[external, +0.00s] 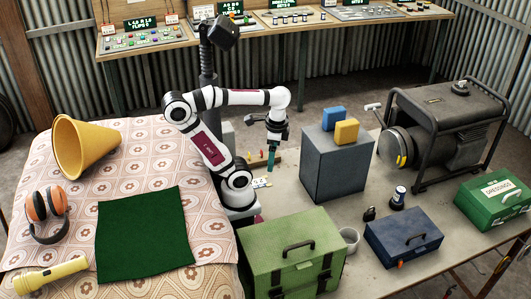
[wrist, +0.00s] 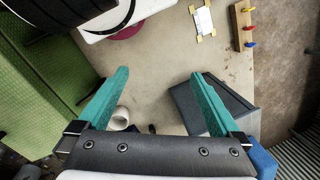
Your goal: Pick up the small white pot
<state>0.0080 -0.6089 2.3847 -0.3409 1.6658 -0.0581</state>
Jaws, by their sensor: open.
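The small white pot (external: 349,240) stands on the table between the light green toolbox and the blue toolbox. It also shows in the wrist view (wrist: 120,118), close to the left finger, whose base partly covers that area. My gripper (external: 271,162) points down above the table, left of the grey block, well behind the pot and apart from it. In the wrist view my gripper (wrist: 160,74) has its teal fingers spread wide, with only bare table between the tips.
The light green toolbox (external: 292,256) stands close left of the pot, the blue toolbox (external: 404,238) to its right. The tall grey block (external: 336,165) carries blue and yellow pieces. A padlock (external: 369,214) and a small jar (external: 398,197) stand near. A generator (external: 440,125) is behind.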

